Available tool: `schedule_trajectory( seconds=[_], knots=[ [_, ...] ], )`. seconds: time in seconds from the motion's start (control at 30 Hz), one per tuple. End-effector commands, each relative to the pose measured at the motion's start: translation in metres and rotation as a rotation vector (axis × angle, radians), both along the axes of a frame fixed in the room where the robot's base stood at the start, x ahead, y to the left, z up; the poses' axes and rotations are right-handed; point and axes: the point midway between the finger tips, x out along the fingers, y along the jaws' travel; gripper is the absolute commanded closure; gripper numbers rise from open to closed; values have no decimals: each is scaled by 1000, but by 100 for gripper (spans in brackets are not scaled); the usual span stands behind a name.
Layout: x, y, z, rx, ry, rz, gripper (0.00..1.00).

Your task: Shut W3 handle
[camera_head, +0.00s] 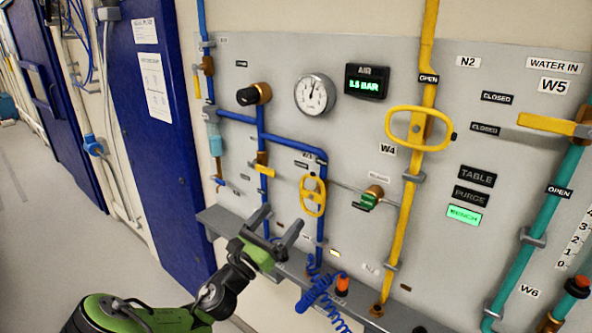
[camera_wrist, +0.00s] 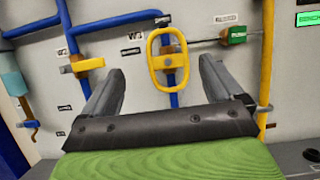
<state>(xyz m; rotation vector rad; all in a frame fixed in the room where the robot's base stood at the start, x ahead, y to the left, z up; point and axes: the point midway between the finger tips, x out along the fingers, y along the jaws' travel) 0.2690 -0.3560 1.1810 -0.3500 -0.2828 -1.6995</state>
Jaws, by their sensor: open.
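A yellow oval handle (camera_head: 312,196) sits on a vertical blue pipe and shows in the wrist view (camera_wrist: 154,62) with its long axis along the pipe. It appears to be the W3 handle, though its tag is too small to read surely. A black label (camera_wrist: 162,20) is above it and another (camera_wrist: 130,51) is to its left. My gripper (camera_head: 275,224) is open and empty, in front of the panel, below and left of the handle in the head view. In the wrist view my gripper (camera_wrist: 162,70) has the handle between its fingertips in the picture; contact cannot be seen.
A small yellow lever (camera_head: 265,170) is to the left and a green valve (camera_head: 368,200) to the right. A large W4 handle (camera_head: 420,128) is on the yellow pipe. A grey ledge (camera_head: 215,218) runs below the panel, with a coiled blue hose (camera_head: 322,297) near it.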

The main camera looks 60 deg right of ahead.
Motion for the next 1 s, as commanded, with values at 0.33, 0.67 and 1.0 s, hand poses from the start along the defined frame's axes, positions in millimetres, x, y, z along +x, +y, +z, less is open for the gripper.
schedule_trajectory(
  seconds=[0.33, 0.67, 1.0],
  knots=[
    [-14, -72, 32, -1, -10, -5, 7],
    [-23, -134, 57, 2, -9, -2, 7],
    [-23, -140, 59, 3, -8, -1, 7]
  ],
)
